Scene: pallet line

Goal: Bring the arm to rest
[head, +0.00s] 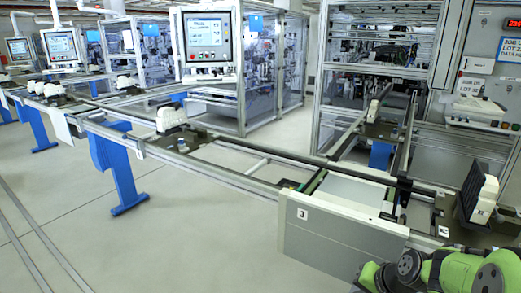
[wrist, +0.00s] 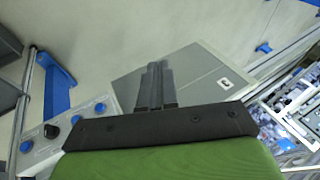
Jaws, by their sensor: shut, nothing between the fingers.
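My gripper (wrist: 156,70) shows in the wrist view, above its dark mounting plate and the green wrist housing. Its two dark fingers are together with nothing between them. Behind the fingers, apart from them as far as I can tell, is a grey panel with a small white label (wrist: 190,75). In the head view, my green arm with dark joints is folded low at the bottom right corner. The fingers cannot be made out there.
A conveyor line (head: 235,180) crosses the head view, with white parts on carriers (head: 171,119). A labelled grey panel (head: 340,240) stands just left of my arm. A dark block with a white part (head: 474,195) sits at right. Floor at lower left (head: 150,250) is mostly free.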

